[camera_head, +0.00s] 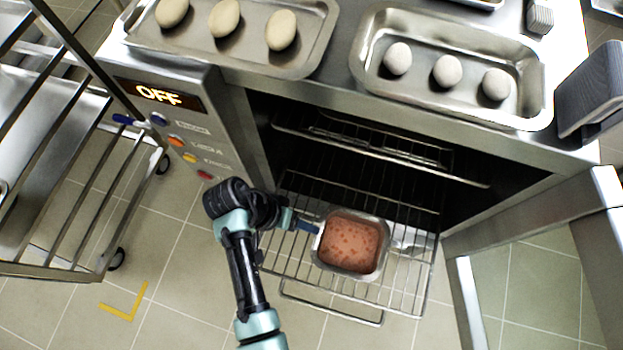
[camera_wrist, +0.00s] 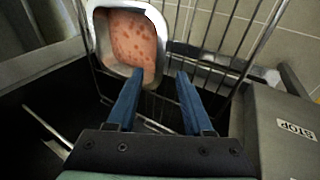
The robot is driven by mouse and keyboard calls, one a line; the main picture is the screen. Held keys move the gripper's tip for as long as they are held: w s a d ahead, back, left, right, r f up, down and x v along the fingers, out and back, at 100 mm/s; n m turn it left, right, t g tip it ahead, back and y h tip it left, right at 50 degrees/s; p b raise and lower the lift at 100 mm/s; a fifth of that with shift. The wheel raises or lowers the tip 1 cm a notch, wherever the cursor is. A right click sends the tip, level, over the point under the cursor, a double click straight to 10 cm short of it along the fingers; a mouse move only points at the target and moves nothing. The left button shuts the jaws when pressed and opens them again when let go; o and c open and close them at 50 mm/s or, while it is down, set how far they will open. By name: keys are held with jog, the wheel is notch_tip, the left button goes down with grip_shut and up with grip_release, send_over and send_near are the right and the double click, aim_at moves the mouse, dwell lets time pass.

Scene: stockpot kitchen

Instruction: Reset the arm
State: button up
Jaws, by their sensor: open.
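My arm reaches in from the bottom of the head view, and my gripper (camera_head: 312,227) is at the left edge of a metal pan. In the wrist view my gripper (camera_wrist: 158,82) has its two blue fingers apart, with nothing held between them. The pan (camera_head: 350,271) holds a reddish, spotted food (camera_head: 350,243) and sits on a wire oven rack that is pulled out. The pan (camera_wrist: 95,35) also shows in the wrist view just beyond the fingertips. Whether a finger touches the pan's rim I cannot tell.
The wire rack (camera_head: 300,290) juts from the open oven, whose panel (camera_head: 160,95) reads OFF. Two trays of pale dough pieces (camera_head: 335,22) (camera_head: 540,112) stand on top. A metal rack cart (camera_head: 75,275) is at left. Floor between cart and oven is clear.

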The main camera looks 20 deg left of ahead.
jog(key=shift+v, duration=1.1)
